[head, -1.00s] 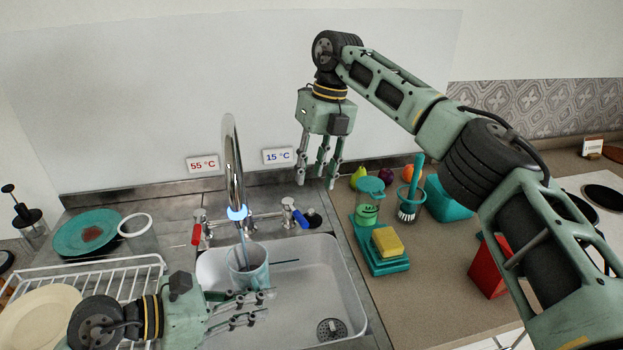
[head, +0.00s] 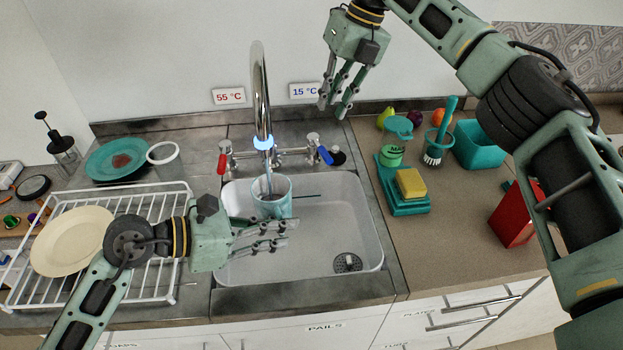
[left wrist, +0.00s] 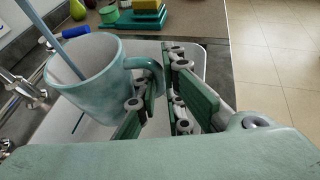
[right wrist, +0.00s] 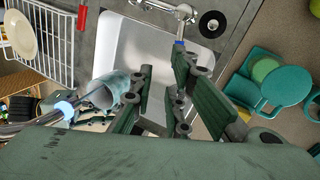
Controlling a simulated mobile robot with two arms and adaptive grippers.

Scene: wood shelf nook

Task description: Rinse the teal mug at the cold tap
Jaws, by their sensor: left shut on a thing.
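The teal mug (head: 273,203) hangs over the sink under the spout (head: 262,95), with a thin bluish stream running from the spout into it. My left gripper (head: 288,236) is shut on the mug's handle; the left wrist view shows the mug (left wrist: 98,82) upright or nearly so, with the handle by the fingers. The cold tap (head: 324,154) has a blue lever, under the 15 °C sign. The hot tap (head: 222,162) has a red lever. My right gripper (head: 336,107) is open and empty, above and behind the cold tap.
The white sink basin (head: 330,235) is otherwise mostly clear. A dish rack (head: 165,200) with a cream plate (head: 72,241) stands left. A teal plate (head: 115,160) lies behind it. A yellow sponge (head: 410,183), brush cup (head: 437,147) and red box (head: 515,215) stand right.

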